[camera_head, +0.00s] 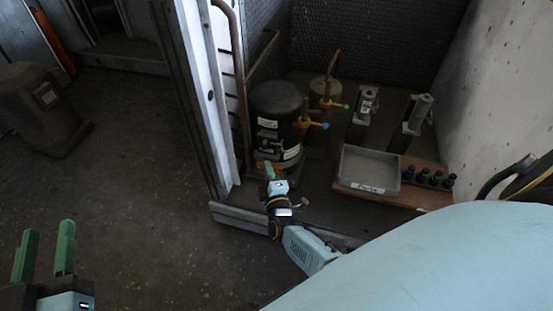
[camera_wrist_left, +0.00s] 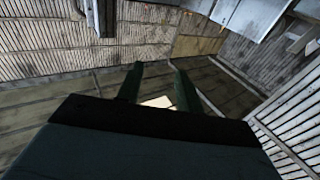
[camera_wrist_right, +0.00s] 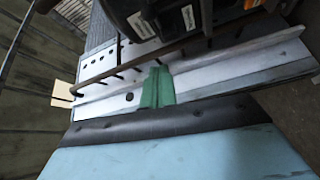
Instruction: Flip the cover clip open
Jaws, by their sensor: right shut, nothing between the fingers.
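The black compressor (camera_head: 278,105) stands upright in the metal housing. Its side carries white labels and a dark boxy part (camera_head: 268,140), perhaps the clipped cover; the clip itself is too small to make out. My left gripper (camera_head: 44,248) is open and empty, far to the left over the floor.
A grey labelled tray (camera_head: 368,188) and several small dark bottles (camera_head: 432,178) lie on a board at right. Metal fixtures (camera_head: 412,118) stand behind. Another dark unit (camera_head: 35,110) stands on the floor at left.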

